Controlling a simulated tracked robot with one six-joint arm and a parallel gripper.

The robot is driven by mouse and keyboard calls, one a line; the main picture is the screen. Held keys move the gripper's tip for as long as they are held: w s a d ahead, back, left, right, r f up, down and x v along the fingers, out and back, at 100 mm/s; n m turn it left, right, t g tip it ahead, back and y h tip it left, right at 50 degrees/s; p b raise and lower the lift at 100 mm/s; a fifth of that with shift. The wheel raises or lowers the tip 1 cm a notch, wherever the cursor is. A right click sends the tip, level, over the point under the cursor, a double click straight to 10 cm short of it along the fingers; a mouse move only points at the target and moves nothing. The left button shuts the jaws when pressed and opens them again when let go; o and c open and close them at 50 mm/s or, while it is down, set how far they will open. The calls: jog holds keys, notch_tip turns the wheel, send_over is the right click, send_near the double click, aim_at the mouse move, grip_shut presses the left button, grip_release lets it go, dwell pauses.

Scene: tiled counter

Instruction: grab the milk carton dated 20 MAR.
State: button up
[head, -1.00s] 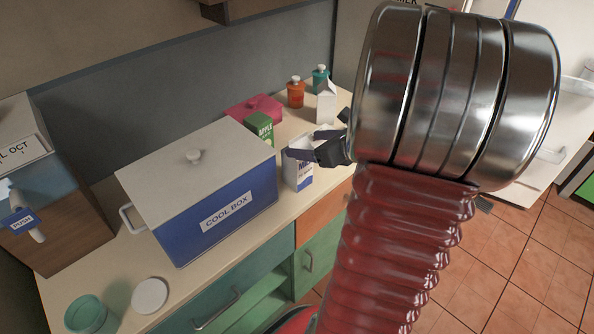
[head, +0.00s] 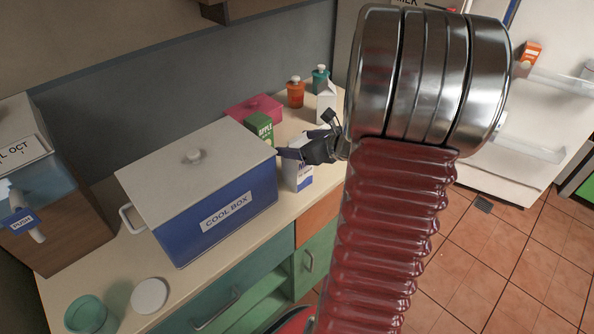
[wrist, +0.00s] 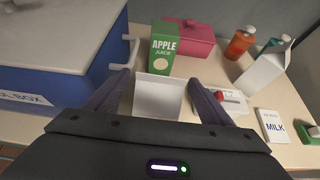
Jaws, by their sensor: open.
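A white milk carton with blue lettering (head: 299,178) stands upright on the counter just right of the cool box. Its pale top (wrist: 158,95) shows between my fingers in the wrist view. My gripper (head: 307,140) is open at the carton's top, with one finger on each side in the wrist view (wrist: 162,84); I cannot tell whether they touch it. Another white carton (head: 326,104) stands farther back, also in the wrist view (wrist: 265,66). No date is readable on either carton.
The blue cool box (head: 222,205) stands close on the left. A green apple juice carton (wrist: 164,48) and a pink box (wrist: 188,36) are just behind the milk carton. Orange (head: 296,92) and teal (head: 320,78) bottles stand farther back. A MILK card (wrist: 274,126) lies at right.

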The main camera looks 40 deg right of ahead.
grip_shut()
dwell(0.8)
